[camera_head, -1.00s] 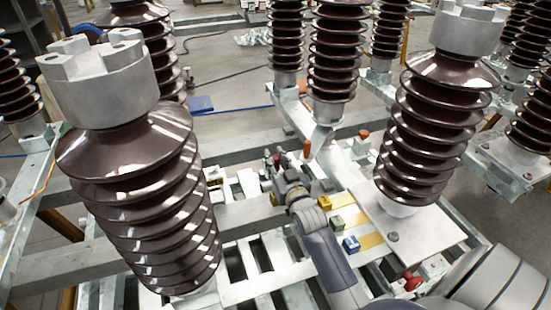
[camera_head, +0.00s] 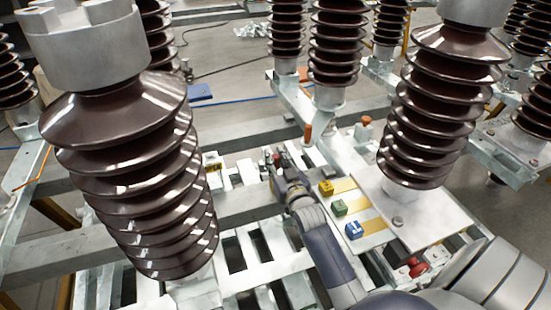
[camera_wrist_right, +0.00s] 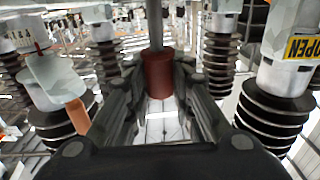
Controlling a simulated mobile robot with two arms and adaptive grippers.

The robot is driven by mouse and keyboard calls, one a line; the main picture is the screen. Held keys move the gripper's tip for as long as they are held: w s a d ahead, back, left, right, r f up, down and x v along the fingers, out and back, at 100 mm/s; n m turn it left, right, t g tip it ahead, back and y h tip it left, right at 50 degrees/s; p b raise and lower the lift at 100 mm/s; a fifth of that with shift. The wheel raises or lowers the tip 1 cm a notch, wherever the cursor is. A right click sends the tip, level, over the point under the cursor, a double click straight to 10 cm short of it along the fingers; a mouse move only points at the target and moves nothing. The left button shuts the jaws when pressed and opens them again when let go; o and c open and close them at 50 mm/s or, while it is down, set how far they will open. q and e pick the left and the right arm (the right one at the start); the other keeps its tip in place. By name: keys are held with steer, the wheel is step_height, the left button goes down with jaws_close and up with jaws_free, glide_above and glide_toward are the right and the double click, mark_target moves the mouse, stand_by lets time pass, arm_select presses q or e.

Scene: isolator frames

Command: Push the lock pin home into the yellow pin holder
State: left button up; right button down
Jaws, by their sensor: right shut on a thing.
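My right gripper (camera_head: 277,160) reaches in from the lower right in the head view, left of and beyond the coloured blocks. In the right wrist view my gripper (camera_wrist_right: 158,100) is shut on a dark red cylinder with a grey rod (camera_wrist_right: 158,75), which looks like the lock pin. In the head view only a small red bit of it shows at the fingers. A yellow block (camera_head: 326,187), which looks like the pin holder, sits on the pale plate, apart from and right of my gripper. I cannot tell where the pin's far end is. My left gripper is not in view.
A green block (camera_head: 340,207) and a blue block (camera_head: 354,230) sit in a row with the yellow one. An upright orange handle (camera_head: 308,133) stands near my gripper. Large brown insulators (camera_head: 130,170) stand left and right (camera_head: 432,110). A red knob (camera_head: 417,268) is at lower right.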

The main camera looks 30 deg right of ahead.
steer(key=shift+p, duration=0.65)
stand_by(1.3)
steer(key=shift+f+b, duration=1.9)
steer(key=shift+f, duration=0.75)
steer(key=c, duration=1.3)
jaws_free()
steer(key=shift+s, duration=0.1)
steer(key=v, duration=1.2)
